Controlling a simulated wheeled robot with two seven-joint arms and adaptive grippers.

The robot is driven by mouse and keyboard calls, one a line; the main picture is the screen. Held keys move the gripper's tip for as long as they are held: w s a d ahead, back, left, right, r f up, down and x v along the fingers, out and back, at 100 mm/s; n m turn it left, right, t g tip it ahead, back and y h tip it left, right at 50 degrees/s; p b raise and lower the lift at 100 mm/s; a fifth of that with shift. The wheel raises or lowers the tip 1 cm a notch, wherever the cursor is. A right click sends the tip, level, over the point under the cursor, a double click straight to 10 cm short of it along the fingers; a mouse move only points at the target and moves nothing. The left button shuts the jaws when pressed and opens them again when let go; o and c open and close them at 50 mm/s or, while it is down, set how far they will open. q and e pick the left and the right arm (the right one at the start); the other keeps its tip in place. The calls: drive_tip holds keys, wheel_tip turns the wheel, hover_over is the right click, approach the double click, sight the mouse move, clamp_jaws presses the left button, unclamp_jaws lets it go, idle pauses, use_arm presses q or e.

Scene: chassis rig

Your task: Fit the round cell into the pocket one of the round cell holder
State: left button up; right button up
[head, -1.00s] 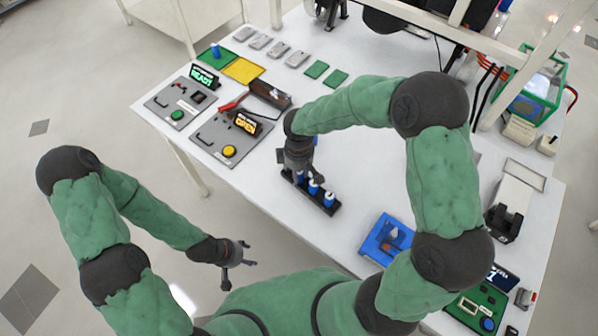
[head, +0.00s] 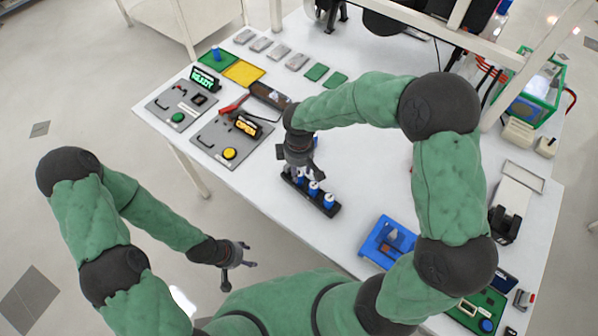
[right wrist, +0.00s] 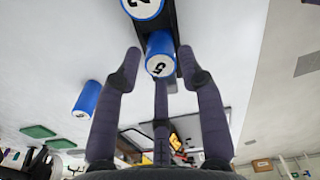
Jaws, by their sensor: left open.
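The black round cell holder (head: 333,210) lies on the white table, with white-topped blue round cells (head: 314,188) standing in it. My right gripper (head: 298,168) is over its far left end. In the right wrist view, a blue cell marked 5 (right wrist: 160,56) is between the spread fingers of my right gripper (right wrist: 161,64), with small gaps on both sides. A cell marked 2 (right wrist: 142,8) stands further along the holder (right wrist: 170,22). Another blue cell (right wrist: 88,98) is apart from the holder. Pocket numbers are hidden. My left gripper (head: 238,255) is open and empty, off the table's front edge.
Two grey panels with a green button (head: 178,117) and a yellow button (head: 229,153) are at the left. A blue fixture (head: 376,243) stands right of the holder. Grey and green plates (head: 317,69) line the back. Table between holder and blue fixture is clear.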

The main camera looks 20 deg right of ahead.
sight(299, 173)
use_arm(q)
drive_tip(key=shift+r+p, duration=0.75)
drive_tip(key=shift+r, duration=0.15)
use_arm(e)
wheel_tip(299, 173, up, 9)
